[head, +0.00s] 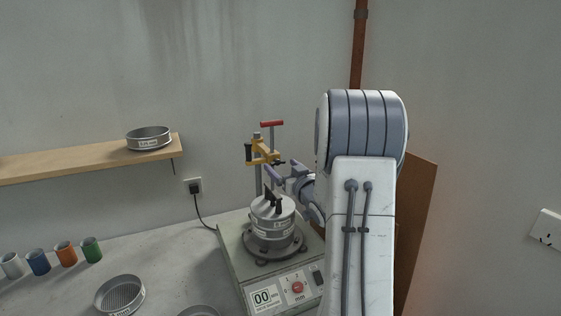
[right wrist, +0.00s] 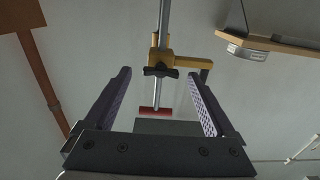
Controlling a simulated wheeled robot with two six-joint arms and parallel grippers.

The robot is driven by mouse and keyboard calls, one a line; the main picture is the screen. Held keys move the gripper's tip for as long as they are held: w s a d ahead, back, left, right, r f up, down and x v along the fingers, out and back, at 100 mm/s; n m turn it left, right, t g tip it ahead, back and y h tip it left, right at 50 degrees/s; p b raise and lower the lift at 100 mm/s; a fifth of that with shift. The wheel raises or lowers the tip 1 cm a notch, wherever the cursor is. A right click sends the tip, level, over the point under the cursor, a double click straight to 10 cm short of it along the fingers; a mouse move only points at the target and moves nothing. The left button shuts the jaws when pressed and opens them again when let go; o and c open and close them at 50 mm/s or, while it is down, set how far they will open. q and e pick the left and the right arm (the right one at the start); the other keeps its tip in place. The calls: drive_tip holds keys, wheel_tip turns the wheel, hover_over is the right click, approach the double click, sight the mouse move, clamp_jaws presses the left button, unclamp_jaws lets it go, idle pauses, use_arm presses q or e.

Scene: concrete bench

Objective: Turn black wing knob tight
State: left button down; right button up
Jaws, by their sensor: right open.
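The black wing knob (right wrist: 160,71) sits on the yellow clamp (right wrist: 160,58), which grips an upright metal rod, in the right wrist view. Its two wings spread sideways. In the head view the knob (head: 280,163) is a small dark shape at the clamp's right side, close to the fingertips. My right gripper (head: 279,168) is open and empty. In the right wrist view its two fingers (right wrist: 162,78) stand wide apart on either side of the knob's line, and the knob appears beyond them, untouched. My left gripper is not in view.
A sieve stack (head: 272,230) stands on the shaker base (head: 257,268) below the clamp. A red T-handle (head: 271,124) tops the fixture. A wooden shelf (head: 85,164) holds a sieve (head: 148,139). Several coloured cups and a sieve (head: 119,294) are on the bench at left.

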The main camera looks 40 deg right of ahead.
drive_tip(key=shift+x, duration=0.85)
drive_tip(key=c, duration=1.4)
